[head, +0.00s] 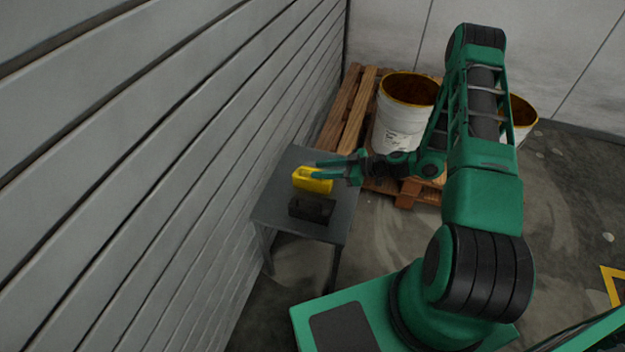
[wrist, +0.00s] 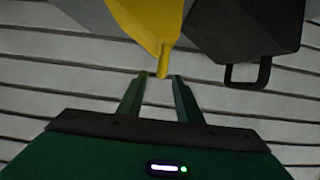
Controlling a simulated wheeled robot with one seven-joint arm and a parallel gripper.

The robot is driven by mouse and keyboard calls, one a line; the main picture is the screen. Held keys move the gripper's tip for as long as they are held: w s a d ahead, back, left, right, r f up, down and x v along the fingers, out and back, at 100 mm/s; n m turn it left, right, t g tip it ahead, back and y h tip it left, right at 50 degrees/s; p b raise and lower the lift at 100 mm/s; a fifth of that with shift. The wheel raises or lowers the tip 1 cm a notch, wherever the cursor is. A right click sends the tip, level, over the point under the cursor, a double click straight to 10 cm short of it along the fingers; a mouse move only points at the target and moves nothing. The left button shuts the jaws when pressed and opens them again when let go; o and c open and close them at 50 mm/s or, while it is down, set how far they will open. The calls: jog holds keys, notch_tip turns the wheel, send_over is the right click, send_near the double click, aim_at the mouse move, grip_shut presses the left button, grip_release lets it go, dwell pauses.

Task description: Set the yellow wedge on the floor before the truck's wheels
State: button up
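The yellow wedge (head: 314,184) lies on a small grey table (head: 276,216) beside the slatted wall. In the wrist view the wedge (wrist: 148,20) hangs in from the top edge, with a narrow yellow handle (wrist: 163,62) pointing toward my gripper (wrist: 161,77). My gripper's two green fingers are apart, and the handle's end shows between their tips with gaps on both sides. In the head view my gripper (head: 320,170) is at the wedge, partly overlapping it. The truck and its wheels are not in view.
A black wedge-like block (head: 312,209) lies close to the yellow one on the table; its dark loop handle (wrist: 247,76) shows in the wrist view. A wooden pallet (head: 345,112) with white buckets (head: 396,130) stands behind. Bare concrete floor (head: 565,205) lies to the right.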

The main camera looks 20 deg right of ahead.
aim_at(311, 170)
jog(key=x, duration=0.4)
jog(key=shift+w+a+f, duration=0.1)
jog(key=shift+w+f, duration=0.05)
jog(key=shift+f, duration=0.05)
jog(key=shift+c, duration=0.6)
grip_shut()
dwell(0.6)
